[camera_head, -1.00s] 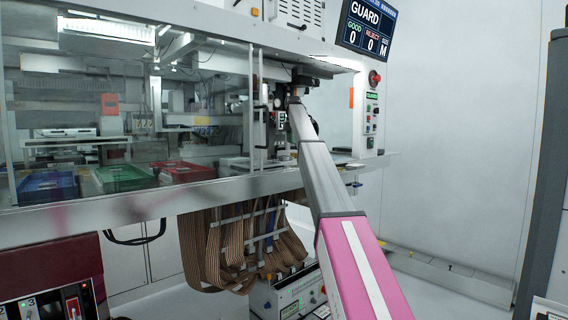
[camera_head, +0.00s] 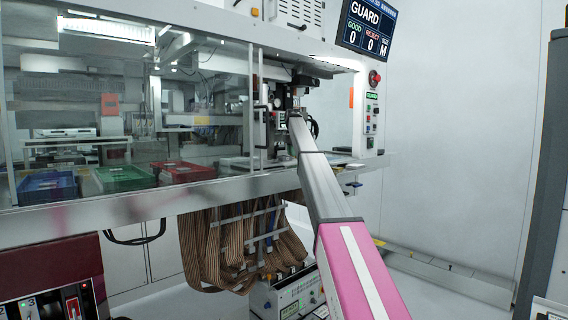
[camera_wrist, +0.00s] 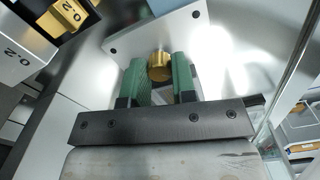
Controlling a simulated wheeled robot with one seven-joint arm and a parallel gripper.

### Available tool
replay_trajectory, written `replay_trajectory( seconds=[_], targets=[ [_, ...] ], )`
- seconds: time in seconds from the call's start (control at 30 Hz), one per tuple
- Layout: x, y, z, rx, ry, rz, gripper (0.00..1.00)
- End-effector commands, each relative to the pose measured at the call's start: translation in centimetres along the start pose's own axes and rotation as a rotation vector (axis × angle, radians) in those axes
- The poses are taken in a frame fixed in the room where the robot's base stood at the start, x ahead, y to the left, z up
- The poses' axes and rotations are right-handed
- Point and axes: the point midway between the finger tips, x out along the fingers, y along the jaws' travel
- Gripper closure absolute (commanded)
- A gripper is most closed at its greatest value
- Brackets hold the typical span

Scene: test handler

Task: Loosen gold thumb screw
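The gold thumb screw (camera_wrist: 160,66) shows in the wrist view, on the face of a light grey metal plate (camera_wrist: 190,28). My gripper (camera_wrist: 161,76) has two green fingers, one on each side of the screw. The screw fills nearly the whole gap between the fingertips. I cannot tell whether the fingers press on it or stand just clear. In the head view my arm reaches into the open right part of the machine, and my fingers and the screw cannot be made out there.
Gold and silver blocks marked 0.2 (camera_wrist: 62,18) stand at upper left in the wrist view. In the head view, clear guard panels, blue (camera_head: 47,186), green (camera_head: 124,178) and red (camera_head: 184,172) trays are left of my arm. A control panel (camera_head: 371,115) stands right.

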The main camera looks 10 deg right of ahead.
Motion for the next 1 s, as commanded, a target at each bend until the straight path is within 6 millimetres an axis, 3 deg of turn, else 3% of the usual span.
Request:
replay_trajectory(
  seconds=[0.17, 0.43, 0.8, 1.0],
  targets=[
    [0.00, 0.00, 0.00, -0.029, 0.000, 0.000, 0.91],
    [-0.01, 0.00, 0.00, -0.242, 0.000, 0.000, 0.91],
    [-0.02, 0.00, 0.00, -0.278, 0.000, 0.000, 0.91],
    [-0.02, 0.00, 0.00, -0.447, 0.000, 0.000, 0.91]
  ],
)
